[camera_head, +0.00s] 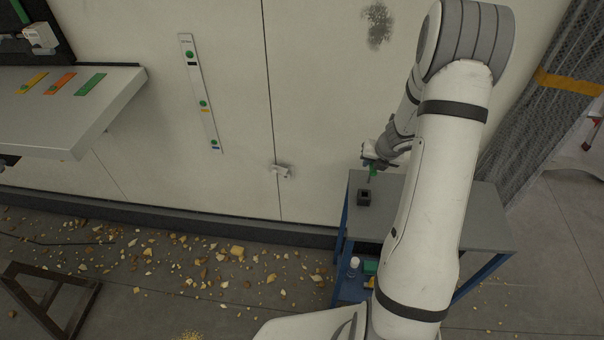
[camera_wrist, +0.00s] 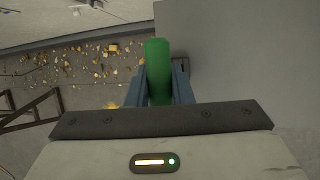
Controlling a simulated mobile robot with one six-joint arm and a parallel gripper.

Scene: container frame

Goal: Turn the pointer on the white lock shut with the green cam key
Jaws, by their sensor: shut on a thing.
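My gripper (camera_head: 369,160) is above the small grey-topped table, near its left back part. It is shut on the green cam key (camera_head: 373,169). In the wrist view the green key (camera_wrist: 158,70) stands between the two fingers of my gripper (camera_wrist: 170,88). Its far end is hard to make out.
A dark square holder (camera_head: 364,198) stands on the table (camera_head: 470,215) just below my gripper. A shelf (camera_head: 60,115) with coloured labels juts out at left. A strip with green marks (camera_head: 200,95) is on the wall. Loose debris (camera_head: 200,265) covers the floor, with a dark frame (camera_head: 55,290).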

